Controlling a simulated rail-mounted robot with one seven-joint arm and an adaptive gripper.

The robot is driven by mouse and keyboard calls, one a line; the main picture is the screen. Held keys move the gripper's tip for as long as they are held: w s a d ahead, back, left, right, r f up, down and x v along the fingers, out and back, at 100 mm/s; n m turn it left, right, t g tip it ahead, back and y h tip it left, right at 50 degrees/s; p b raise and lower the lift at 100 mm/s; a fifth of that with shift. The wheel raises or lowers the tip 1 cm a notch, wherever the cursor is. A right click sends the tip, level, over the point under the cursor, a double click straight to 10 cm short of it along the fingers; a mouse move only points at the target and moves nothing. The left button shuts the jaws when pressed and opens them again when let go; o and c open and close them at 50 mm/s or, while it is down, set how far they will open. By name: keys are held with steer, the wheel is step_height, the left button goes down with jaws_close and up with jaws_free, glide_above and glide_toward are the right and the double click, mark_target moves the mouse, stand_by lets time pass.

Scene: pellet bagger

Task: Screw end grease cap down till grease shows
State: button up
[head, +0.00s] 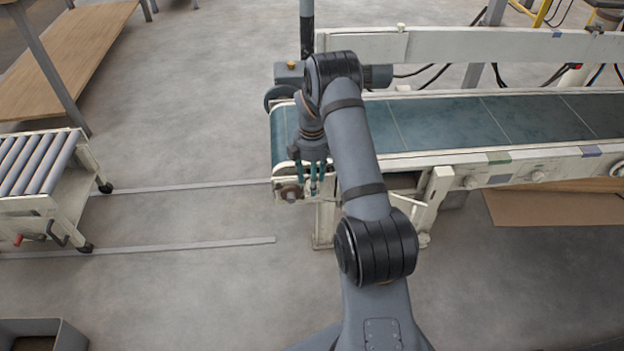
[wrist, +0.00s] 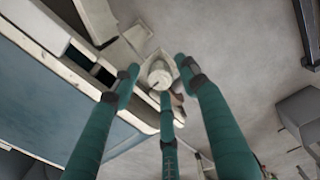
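My gripper (head: 311,186) has three teal fingers and points down at the near left end corner of the conveyor. In the wrist view my gripper (wrist: 160,77) has its fingertips spread around a small pale round cap (wrist: 159,76) on a light bearing housing (wrist: 152,63). Narrow gaps show between the cap and the tips, so the gripper looks open and empty. In the head view the bearing housing (head: 290,194) shows beside the fingers, and I cannot make out the cap there. No grease is visible.
The conveyor's green belt (head: 455,122) runs right, with a pale side rail (head: 480,163) close to the gripper. A roller table (head: 38,170) stands at left. Flat floor rails (head: 180,247) cross the open floor. A grey bin (head: 42,335) is at lower left.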

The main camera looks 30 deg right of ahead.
steer(key=shift+c, duration=1.1)
steer(key=c, duration=0.8)
jaws_close()
steer(key=shift+m, duration=0.4)
